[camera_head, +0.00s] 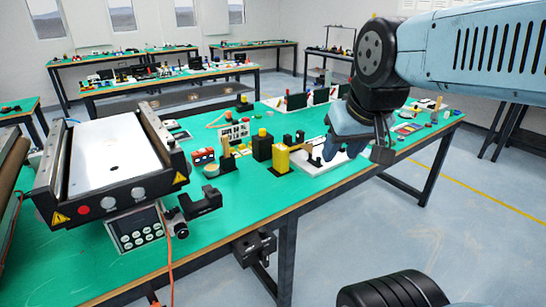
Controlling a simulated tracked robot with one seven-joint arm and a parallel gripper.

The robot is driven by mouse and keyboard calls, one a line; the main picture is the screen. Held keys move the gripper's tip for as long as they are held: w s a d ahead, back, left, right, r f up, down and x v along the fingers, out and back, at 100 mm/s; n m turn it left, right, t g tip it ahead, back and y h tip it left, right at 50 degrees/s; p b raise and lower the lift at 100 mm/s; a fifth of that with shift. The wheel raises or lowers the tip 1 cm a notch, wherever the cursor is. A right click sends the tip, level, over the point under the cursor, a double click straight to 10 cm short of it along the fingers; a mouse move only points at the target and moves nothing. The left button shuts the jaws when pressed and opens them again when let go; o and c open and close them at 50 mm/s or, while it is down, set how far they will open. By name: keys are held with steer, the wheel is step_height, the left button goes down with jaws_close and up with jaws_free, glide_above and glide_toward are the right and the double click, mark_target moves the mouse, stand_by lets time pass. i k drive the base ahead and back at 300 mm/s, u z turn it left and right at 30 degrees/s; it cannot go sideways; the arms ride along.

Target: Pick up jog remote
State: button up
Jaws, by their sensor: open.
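I cannot tell for sure which thing is the jog remote. A light keypad with dark round-edged buttons (235,132) lies on the green tabletop near the middle. A grey box with a screen and several buttons (137,229) sits at the front of the conveyor, at lower left. My gripper (362,148) hangs at right of centre, above the table's right part, open. It is well to the right of both and apart from them. No held thing shows between its fingers, though the view there is partly blocked by the gripper itself.
A conveyor with a bright top (112,158) fills the table's left. A yellow block (281,158), a black block (262,146) and a red item (203,156) stand mid-table. A black clamp (200,203) is near the front. The green tabletop (245,200) is clear nearby.

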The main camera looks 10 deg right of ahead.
mark_target(281, 158)
steer(key=u, duration=1.15)
steer(key=i, duration=0.1)
steer(key=z, duration=2.55)
steer(key=k, duration=0.75)
steer(key=u, duration=1.45)
steer(key=i, duration=1)
